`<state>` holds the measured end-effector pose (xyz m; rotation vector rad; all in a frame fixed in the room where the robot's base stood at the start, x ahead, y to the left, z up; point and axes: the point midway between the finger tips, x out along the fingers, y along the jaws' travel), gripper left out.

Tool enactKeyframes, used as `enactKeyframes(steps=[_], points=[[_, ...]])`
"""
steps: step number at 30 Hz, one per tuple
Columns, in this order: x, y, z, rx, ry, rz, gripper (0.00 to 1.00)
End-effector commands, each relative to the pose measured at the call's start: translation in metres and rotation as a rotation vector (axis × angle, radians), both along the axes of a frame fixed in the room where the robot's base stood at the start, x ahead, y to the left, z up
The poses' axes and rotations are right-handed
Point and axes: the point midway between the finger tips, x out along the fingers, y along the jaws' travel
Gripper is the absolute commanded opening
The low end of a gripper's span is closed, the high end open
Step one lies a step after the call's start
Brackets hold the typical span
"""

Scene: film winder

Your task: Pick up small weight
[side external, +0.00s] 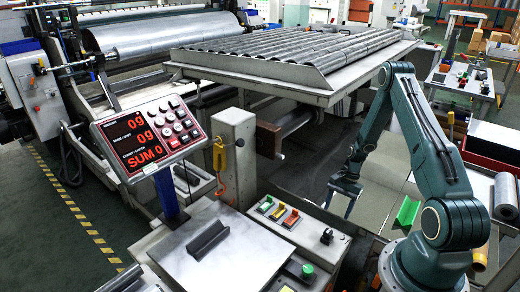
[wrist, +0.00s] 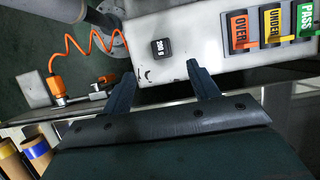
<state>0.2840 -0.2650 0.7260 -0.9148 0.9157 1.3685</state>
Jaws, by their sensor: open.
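The small weight is a black block marked "200 g" (wrist: 161,48) on a pale machine top. In the side external view the small weight (side external: 327,236) stands near the right edge of that top, right of the coloured labels. My gripper (wrist: 160,62) is open and empty in the wrist view, with its two dark fingers pointing towards the weight, one on either side of its line. In the side external view my gripper (side external: 341,206) hangs above and slightly beyond the weight, apart from it.
OVER, UNDER and PASS labels (wrist: 284,33) sit beside the weight. A scale plate (side external: 175,262) carries a dark V-shaped cradle (side external: 208,240). The display (side external: 146,136) reads 0g, 0g, SUM 0. An orange coiled cord (wrist: 90,47) and a grey post (side external: 235,150) stand nearby.

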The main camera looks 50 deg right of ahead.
Motion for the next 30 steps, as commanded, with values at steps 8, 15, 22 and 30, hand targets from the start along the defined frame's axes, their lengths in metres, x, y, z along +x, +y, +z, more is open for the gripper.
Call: enactKeyframes(steps=[8,15,22,30], points=[[0.000,0.016,-0.039,0.002,0.002,0.002,0.60],[0.000,0.023,-0.055,0.000,0.001,0.001,0.60],[0.000,0.023,-0.056,0.000,0.001,0.001,0.60],[0.001,0.030,-0.073,0.002,0.001,0.003,0.60]])
